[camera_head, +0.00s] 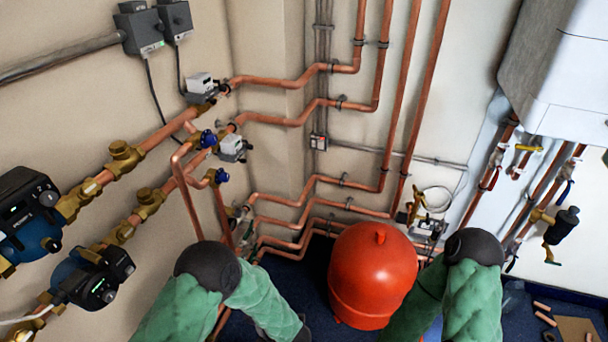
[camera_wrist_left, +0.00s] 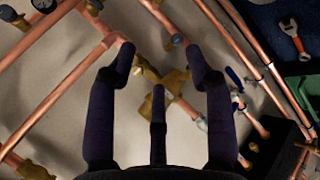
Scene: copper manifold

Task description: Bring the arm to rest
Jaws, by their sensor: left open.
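My left gripper (camera_wrist_left: 160,60) shows in the left wrist view with its dark fingers spread apart and open. It is empty. Behind the fingers are copper pipes and a brass fitting (camera_wrist_left: 173,80); I cannot tell how far off they are. In the head view both of my green-sleeved arms come up from the bottom edge with their elbows bent. The left gripper does not show there. My right gripper is not in either view.
A red expansion tank (camera_head: 370,275) stands between my arms. Two pumps (camera_head: 28,220) and brass valves line the left wall. Copper pipes (camera_head: 310,205) run along the corner. A white boiler (camera_head: 560,75) hangs at right. A wrench (camera_wrist_left: 292,38) lies at upper right in the wrist view.

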